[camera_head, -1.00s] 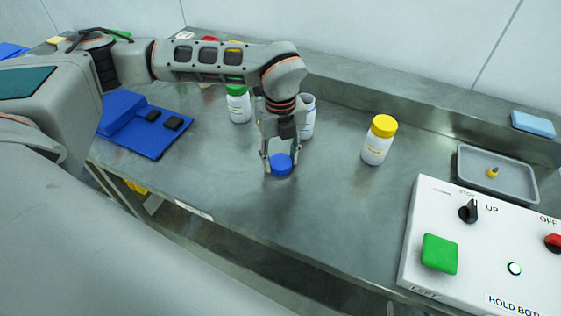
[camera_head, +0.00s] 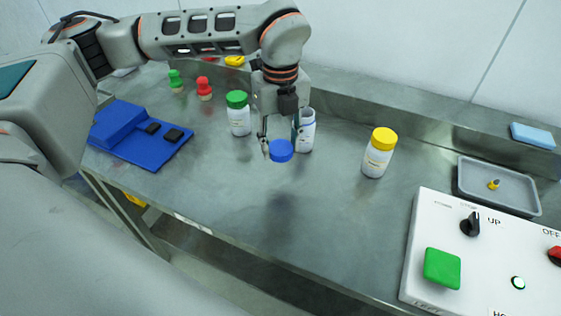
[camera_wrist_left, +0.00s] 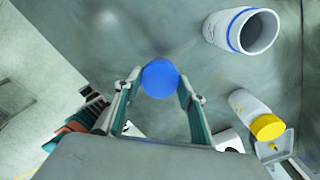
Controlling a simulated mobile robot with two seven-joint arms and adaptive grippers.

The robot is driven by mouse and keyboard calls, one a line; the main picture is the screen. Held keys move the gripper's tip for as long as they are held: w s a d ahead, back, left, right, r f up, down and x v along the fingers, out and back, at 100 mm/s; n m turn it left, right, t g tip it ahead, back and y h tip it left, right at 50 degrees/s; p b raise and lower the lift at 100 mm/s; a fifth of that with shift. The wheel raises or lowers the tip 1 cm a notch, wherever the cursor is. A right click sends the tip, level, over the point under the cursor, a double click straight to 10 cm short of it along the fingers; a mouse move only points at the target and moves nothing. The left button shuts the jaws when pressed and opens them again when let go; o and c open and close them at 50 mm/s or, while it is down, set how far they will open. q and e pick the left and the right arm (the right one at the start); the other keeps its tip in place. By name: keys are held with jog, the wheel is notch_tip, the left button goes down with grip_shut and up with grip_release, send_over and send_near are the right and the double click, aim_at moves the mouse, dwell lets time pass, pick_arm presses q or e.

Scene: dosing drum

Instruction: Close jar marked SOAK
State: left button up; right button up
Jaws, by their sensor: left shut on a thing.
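My left gripper (camera_head: 281,146) is shut on a blue lid (camera_head: 281,151) and holds it above the steel counter. The lid also shows between the fingers in the left wrist view (camera_wrist_left: 160,78). An open white jar (camera_head: 307,131) stands upright just behind and to the right of the gripper, partly hidden by it. In the left wrist view the open jar (camera_wrist_left: 241,30) shows its empty-looking mouth and a blue ring near the rim. The lid is apart from the jar. I cannot read a SOAK mark on any jar. My right gripper is not in view.
A green-lidded jar (camera_head: 238,114) stands left of the gripper, a yellow-lidded jar (camera_head: 377,153) to the right. A blue stand (camera_head: 128,133), a grey tray (camera_head: 498,186) and a control box (camera_head: 480,250) flank the work area. The front middle of the counter is clear.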

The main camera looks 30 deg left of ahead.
aim_at(280, 147)
pick_arm(q)
notch_tip(280, 147, up, 10)
jog(key=shift+r, duration=0.25)
